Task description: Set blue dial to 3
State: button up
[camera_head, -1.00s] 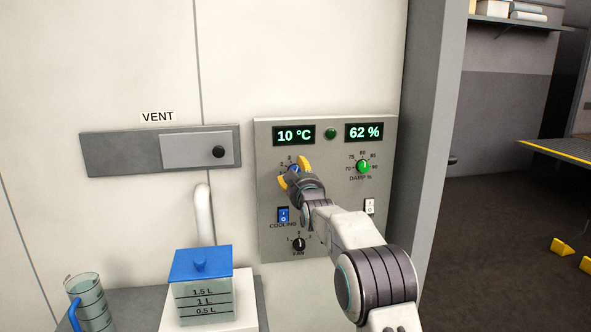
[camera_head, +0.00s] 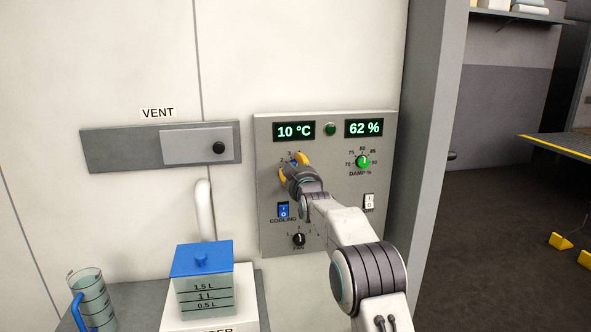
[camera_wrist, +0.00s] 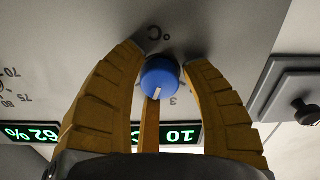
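The blue dial (camera_wrist: 160,77) is on the grey control panel (camera_head: 330,225), under the 10 °C display. In the wrist view its white pointer mark aims down, just left of the printed 3; the neighbouring mark there is hidden behind a yellow finger part. My gripper (camera_wrist: 165,62) has its yellow fingers on either side of the dial. They are close to its sides, with a thin gap showing at the right; contact on the left is unclear. In the head view my gripper (camera_head: 293,166) covers most of the dial, and a printed 2 and 3 show at its upper left.
A green dial (camera_head: 363,162) sits right on the panel, with a blue cooling switch (camera_head: 283,210), a white switch (camera_head: 369,201) and a black fan dial (camera_head: 299,240) below. The vent slide (camera_head: 197,147) is left. A blue-lidded container (camera_head: 203,280) and a jug (camera_head: 92,300) stand lower left.

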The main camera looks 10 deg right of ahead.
grip_shut()
jog(key=shift+n, duration=0.3)
jog(key=shift+n+b, duration=0.8)
jog(key=shift+n, duration=0.1)
jog(key=shift+n+b, duration=0.8)
jog(key=shift+n, duration=1.8)
jog(key=shift+r, duration=0.1)
jog(key=shift+o, duration=2)
grip_release()
